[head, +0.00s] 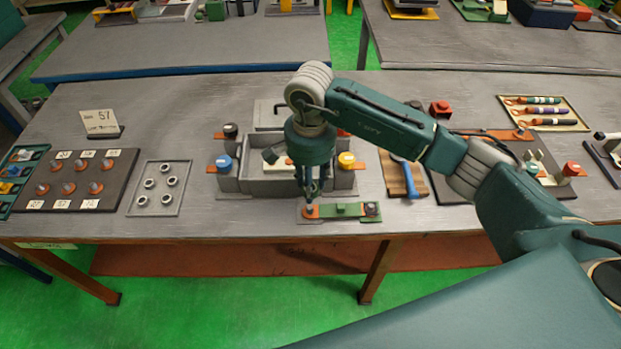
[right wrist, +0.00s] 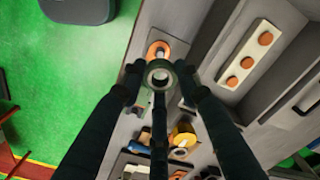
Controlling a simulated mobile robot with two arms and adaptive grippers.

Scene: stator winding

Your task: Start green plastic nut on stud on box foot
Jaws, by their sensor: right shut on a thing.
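My right gripper (head: 312,207) points down in front of the grey box (head: 232,184). In the right wrist view its fingers (right wrist: 158,82) are shut on a ring-shaped green nut (right wrist: 160,66), whose pale bore faces the camera. An orange foot (right wrist: 157,46) with a short upright stud shows just beyond the nut. In the head view an orange piece (head: 311,212) sits right under the fingertips, at the left end of a green strip (head: 345,210). The fingers hide the nut in the head view. I cannot tell whether nut and stud touch. My left gripper is out of view.
A blue nut (head: 223,162) and a yellow nut (head: 346,160) stand on other box feet; a dark nut (head: 372,208) is at the strip's right end. A grey tray with several rings (head: 187,203) lies left. A blue-handled tool (head: 408,180) on a board lies right.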

